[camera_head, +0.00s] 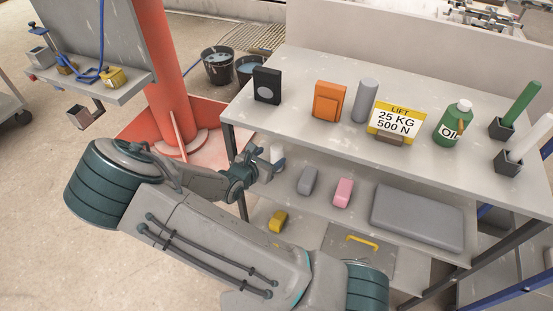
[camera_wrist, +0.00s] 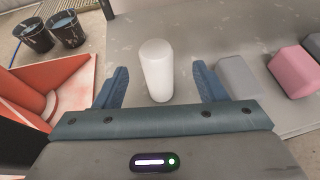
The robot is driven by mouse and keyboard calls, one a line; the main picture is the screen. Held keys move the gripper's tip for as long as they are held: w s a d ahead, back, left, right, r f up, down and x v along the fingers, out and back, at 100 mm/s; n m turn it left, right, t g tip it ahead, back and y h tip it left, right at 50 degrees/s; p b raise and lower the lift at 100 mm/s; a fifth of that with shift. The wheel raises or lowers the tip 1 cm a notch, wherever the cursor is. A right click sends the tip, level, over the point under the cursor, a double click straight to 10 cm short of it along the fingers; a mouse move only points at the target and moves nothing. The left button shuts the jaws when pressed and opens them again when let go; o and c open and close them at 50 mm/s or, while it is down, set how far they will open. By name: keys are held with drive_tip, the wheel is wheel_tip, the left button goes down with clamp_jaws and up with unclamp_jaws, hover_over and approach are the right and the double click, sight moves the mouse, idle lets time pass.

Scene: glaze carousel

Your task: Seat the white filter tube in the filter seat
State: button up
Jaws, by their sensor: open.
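A short white tube (camera_wrist: 157,70) stands upright on the shelf below the table top. It also shows in the head view (camera_head: 277,153), partly hidden by my gripper (camera_head: 266,164). My gripper is open, with one blue finger on either side of the tube in the wrist view; it is not closed on it. A longer white rod (camera_head: 533,133) leans in a dark square holder (camera_head: 508,162) on the table's right end. I cannot tell for sure which part is the filter seat.
A grey block (camera_head: 308,181) and a pink block (camera_head: 343,192) stand right of the tube. The table top (camera_head: 290,125) overhangs the shelf. Black buckets (camera_head: 218,66) and a red column (camera_head: 165,75) stand left. A grey station (camera_head: 95,45) stands far left.

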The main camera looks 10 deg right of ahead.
sight(274, 153)
drive_tip(key=shift+x, duration=3.05)
drive_tip(key=shift+w+a+r, duration=0.1)
drive_tip(key=shift+a, duration=0.05)
drive_tip(key=shift+c, duration=0.4)
drive_tip(key=c, duration=1)
